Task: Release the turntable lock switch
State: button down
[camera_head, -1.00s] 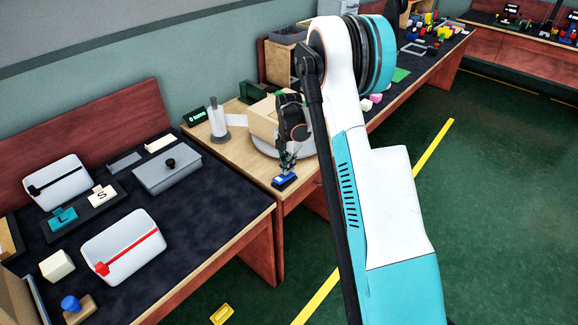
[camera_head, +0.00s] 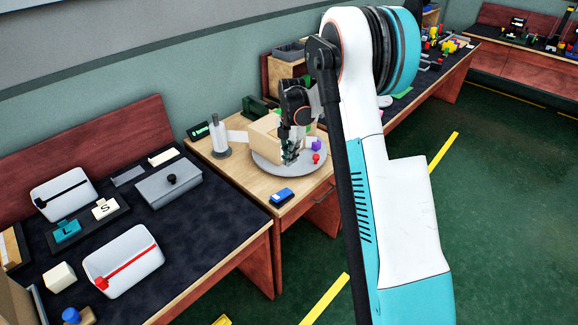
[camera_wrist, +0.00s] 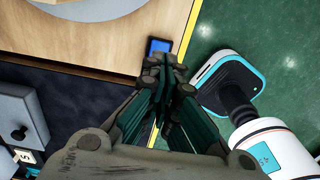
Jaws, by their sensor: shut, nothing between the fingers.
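The lock switch (camera_head: 282,195) is a small blue-topped block with a dark base on the light wooden table, near its front edge. It also shows in the wrist view (camera_wrist: 159,46), just beyond the fingertips. The turntable (camera_head: 289,173) is a grey round disc behind it, bearing a cardboard box (camera_head: 262,137), a purple block and a red piece. My gripper (camera_head: 290,160) points down, shut and empty. In the head view it appears in front of the box, above the disc and apart from the switch. In the wrist view its closed fingertips (camera_wrist: 165,61) show at the middle.
A white roll on a stand (camera_head: 217,137) and a small dark display (camera_head: 198,131) are at the table's left. A dark-topped bench (camera_head: 205,220) with pouches and a grey lidded box (camera_head: 165,185) adjoins on the left. Green floor is open on the right.

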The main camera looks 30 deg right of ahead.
jog(key=shift+w+d+r, duration=0.1)
jog(key=shift+r, duration=1.1)
jog(key=shift+r, duration=0.1)
